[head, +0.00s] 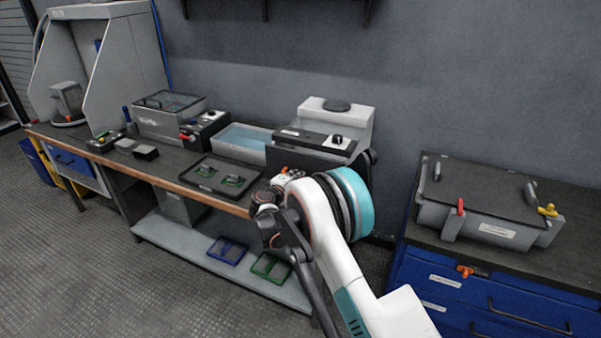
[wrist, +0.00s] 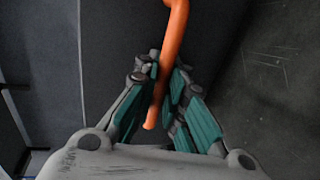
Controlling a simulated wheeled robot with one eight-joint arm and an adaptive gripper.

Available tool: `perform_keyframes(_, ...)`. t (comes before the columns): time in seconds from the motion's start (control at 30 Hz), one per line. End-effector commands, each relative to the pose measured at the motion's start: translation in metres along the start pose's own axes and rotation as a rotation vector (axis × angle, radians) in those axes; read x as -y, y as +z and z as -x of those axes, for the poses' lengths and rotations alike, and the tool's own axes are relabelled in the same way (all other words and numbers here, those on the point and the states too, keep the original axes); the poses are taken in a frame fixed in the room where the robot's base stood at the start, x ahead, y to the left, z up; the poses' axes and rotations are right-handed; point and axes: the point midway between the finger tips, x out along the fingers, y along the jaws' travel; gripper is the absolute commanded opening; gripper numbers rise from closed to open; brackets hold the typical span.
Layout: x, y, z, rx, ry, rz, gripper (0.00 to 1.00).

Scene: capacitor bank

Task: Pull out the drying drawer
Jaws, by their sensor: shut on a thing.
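An orange bar-shaped handle (wrist: 174,35) runs down the middle of the wrist view, bent at its top and with its rounded lower end free. My gripper (wrist: 160,85) is shut on this handle, with its teal-padded fingers on either side. A dark grey panel (wrist: 115,50) lies behind the fingers. I cannot tell which drawer or unit the handle belongs to, as no drawer outline is clear in the wrist view. In the head view my arm reaches toward the right end of the workbench and hides the grip.
The workbench (head: 150,176) carries a water bath (head: 243,139), a dark tray (head: 200,182) and a grey-white machine (head: 355,127). Blue and green trays lie on its lower shelf (head: 190,250). A blue drawer cabinet (head: 420,270) with a lidded grey box (head: 480,195) stands right. Floor at left is clear.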

Motion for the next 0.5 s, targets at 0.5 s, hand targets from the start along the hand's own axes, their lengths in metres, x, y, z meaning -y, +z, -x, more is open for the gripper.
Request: perform_keyframes(0.5, 0.028, -0.001, 0.134, -0.003, 0.000, 0.001, 0.00)
